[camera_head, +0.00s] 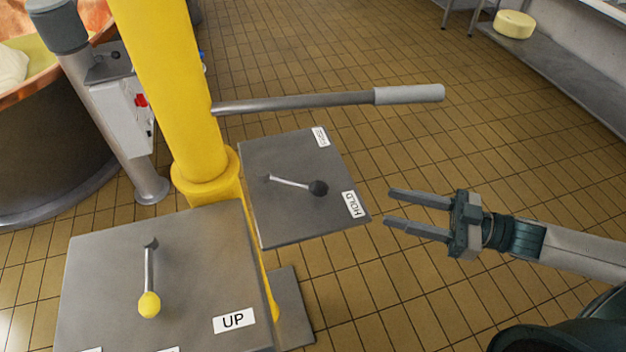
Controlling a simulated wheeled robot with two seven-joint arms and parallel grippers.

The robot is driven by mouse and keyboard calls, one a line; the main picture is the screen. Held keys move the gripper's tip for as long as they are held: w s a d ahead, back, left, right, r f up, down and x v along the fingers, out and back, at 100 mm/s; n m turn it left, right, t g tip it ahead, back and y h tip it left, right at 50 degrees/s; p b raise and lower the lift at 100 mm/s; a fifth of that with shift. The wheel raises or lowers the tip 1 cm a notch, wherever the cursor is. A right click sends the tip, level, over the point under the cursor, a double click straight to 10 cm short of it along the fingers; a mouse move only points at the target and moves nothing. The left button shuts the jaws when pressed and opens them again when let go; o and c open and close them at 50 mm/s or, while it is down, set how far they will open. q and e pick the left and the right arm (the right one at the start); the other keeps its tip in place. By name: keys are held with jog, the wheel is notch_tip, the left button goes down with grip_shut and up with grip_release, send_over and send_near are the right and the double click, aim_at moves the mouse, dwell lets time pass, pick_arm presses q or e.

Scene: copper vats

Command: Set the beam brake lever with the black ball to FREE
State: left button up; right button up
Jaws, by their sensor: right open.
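The beam brake lever with the black ball (318,187) is on a grey panel (285,222) fixed to the yellow column. Its rod runs from a pivot at the left to the ball at the right, and the ball is beside the HOLD label (353,204). Another label (320,137) at the panel's upper right is too small and turned to read. My right gripper (388,207) is open and empty, to the right of the panel with its fingers pointing left at it, apart from the ball. My left gripper is not in view.
A yellow column (175,90) carries a bar with a grey grip (408,94) reaching right above the panel. A nearer panel (200,265) has a lever with a yellow ball (149,304) and an UP label. A copper vat (45,140) stands left. Tiled floor at right is clear.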

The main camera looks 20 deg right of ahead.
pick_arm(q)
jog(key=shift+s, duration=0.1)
pick_arm(e)
jog(key=shift+s, duration=0.2)
jog(key=p, duration=0.1)
send_near(318, 188)
jog(key=p+x, duration=0.1)
jog(key=x, duration=0.2)
jog(key=p+x, duration=0.1)
jog(key=x, duration=0.2)
jog(key=f+p+x, duration=0.1)
jog(key=x, duration=0.2)
jog(key=shift+w+d+p, duration=0.25)
jog(key=shift+w+p, duration=0.05)
jog(key=shift+w, duration=0.05)
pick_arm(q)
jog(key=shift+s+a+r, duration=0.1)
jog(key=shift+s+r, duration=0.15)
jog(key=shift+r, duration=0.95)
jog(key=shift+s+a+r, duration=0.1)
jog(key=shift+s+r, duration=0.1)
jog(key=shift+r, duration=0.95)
pick_arm(e)
jog(key=shift+w+a+f, duration=0.2)
jog(key=shift+w+a, duration=0.2)
jog(key=shift+a, duration=0.15)
grip_shut()
